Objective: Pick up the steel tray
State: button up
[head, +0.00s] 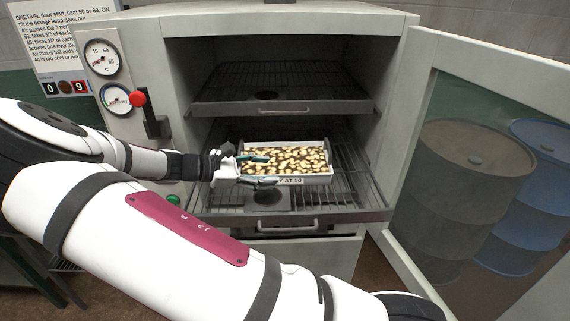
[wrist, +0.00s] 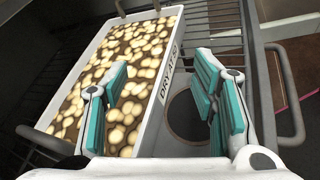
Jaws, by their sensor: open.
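The steel tray (head: 318,180) sits on the lower pulled-out wire rack of the cabinet. It is full of pale, brown-edged pieces, and its front wall carries a label that reads "DRY AT 50". My gripper (head: 271,170) is open at the tray's left front corner. In the wrist view my gripper (wrist: 162,75) has one finger over the tray's contents and the other outside the labelled wall of the tray (wrist: 152,92). The wall runs between the fingers, with a gap to the right finger. Whether the left finger touches the contents cannot be told.
The lower rack (head: 350,200) has a front handle and a round hole. An upper rack (head: 280,95) hangs above it. The cabinet door (head: 420,120) stands open at the right, with grey (head: 465,190) and blue (head: 540,185) drums behind its pane. Gauges and a red knob (head: 138,99) are at the left.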

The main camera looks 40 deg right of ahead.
jog(key=shift+p+x, duration=0.7)
jog(key=shift+x, duration=2.8)
jog(key=shift+f, duration=0.15)
